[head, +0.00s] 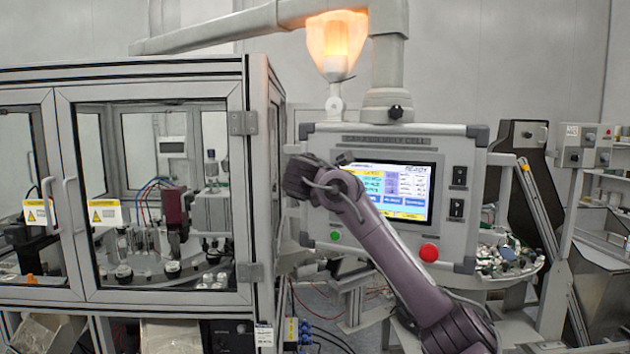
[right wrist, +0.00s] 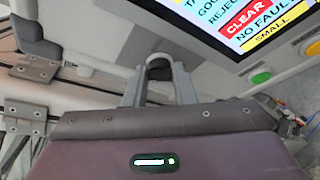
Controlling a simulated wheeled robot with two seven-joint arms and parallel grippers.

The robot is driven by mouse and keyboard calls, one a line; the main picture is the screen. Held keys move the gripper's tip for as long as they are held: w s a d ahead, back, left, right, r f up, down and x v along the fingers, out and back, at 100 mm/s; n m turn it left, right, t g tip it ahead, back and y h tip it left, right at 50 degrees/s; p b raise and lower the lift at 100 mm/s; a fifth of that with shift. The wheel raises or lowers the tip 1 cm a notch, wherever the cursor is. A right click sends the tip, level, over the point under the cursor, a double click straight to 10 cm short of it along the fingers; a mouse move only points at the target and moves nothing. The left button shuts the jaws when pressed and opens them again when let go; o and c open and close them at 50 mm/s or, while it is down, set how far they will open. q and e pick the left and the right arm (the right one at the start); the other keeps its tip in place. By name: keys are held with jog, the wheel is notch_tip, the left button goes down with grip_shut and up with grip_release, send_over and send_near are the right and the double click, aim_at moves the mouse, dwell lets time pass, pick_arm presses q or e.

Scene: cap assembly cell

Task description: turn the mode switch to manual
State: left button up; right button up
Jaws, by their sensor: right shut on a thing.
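The grey control panel (head: 385,240) stands right of the cabinet, with its lit screen (head: 400,190) facing me. My right gripper (head: 300,178) is at the panel's left side, and my arm crosses in front of the screen's lower left. In the right wrist view, its two grey fingers (right wrist: 158,88) are shut on a small knob-like part (right wrist: 159,68) with a rounded grey top and dark middle. It appears to be the mode switch. Most of it is hidden, and its setting cannot be read. My left gripper is not in view.
A green button (head: 335,235) and a red button (head: 428,252) are low on the panel. Two black switches (head: 459,177) (head: 456,209) are at its right. The glazed cabinet (head: 160,92) stands close on the left. An orange lamp (head: 337,40) glows above.

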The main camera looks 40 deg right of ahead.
jog(key=shift+w+a+n+g, duration=0.1)
jog(key=shift+n+g, duration=0.3)
jog(key=shift+n, duration=0.2)
jog(key=shift+f, duration=0.15)
jog(key=o, duration=1)
jog(key=b+v, duration=0.4)
jog(key=v, duration=0.3)
jog(key=shift+a+r, duration=0.2)
jog(key=shift+a, duration=0.1)
